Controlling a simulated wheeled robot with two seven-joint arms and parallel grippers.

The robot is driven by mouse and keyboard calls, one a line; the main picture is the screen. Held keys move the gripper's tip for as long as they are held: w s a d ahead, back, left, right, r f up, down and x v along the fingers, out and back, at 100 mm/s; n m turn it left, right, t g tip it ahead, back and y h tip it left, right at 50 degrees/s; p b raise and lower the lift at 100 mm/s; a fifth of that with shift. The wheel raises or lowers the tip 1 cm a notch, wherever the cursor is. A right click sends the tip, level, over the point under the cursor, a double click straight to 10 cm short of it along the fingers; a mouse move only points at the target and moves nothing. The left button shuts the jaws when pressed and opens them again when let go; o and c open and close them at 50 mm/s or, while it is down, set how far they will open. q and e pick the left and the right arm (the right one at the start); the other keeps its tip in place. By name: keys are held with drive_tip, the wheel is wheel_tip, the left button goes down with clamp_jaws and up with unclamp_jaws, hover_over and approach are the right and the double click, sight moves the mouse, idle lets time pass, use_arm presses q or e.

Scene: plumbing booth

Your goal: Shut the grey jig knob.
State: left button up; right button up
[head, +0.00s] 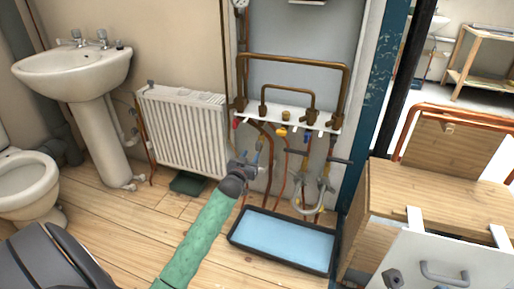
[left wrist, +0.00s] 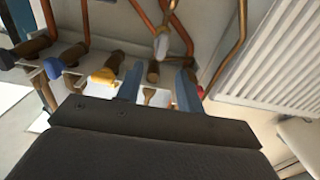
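My left gripper (head: 251,157) reaches up toward the white valve strip (head: 300,119) under the copper pipe jig. In the left wrist view its two blue-grey fingers (left wrist: 158,88) stand apart, with a small tan-brown fitting (left wrist: 150,96) visible between them. I cannot tell whether they touch it. A yellow knob (left wrist: 103,77) is just left of the fingers, and a blue knob (left wrist: 53,68) is farther left. In the head view a red knob (head: 236,124) and the yellow knob (head: 282,132) show on the strip. I cannot single out the grey knob with certainty. My right gripper is not in view.
A black tray with a blue inside (head: 285,238) lies on the floor below the pipes. A white radiator (head: 184,130) and a basin (head: 75,70) are to the left. A wooden bench (head: 420,190) stands at the right. Hoses (head: 312,205) hang under the strip.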

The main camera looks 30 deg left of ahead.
sight(257, 145)
use_arm(q)
drive_tip(key=shift+b+x, duration=0.9)
drive_tip(key=shift+x, duration=2.85)
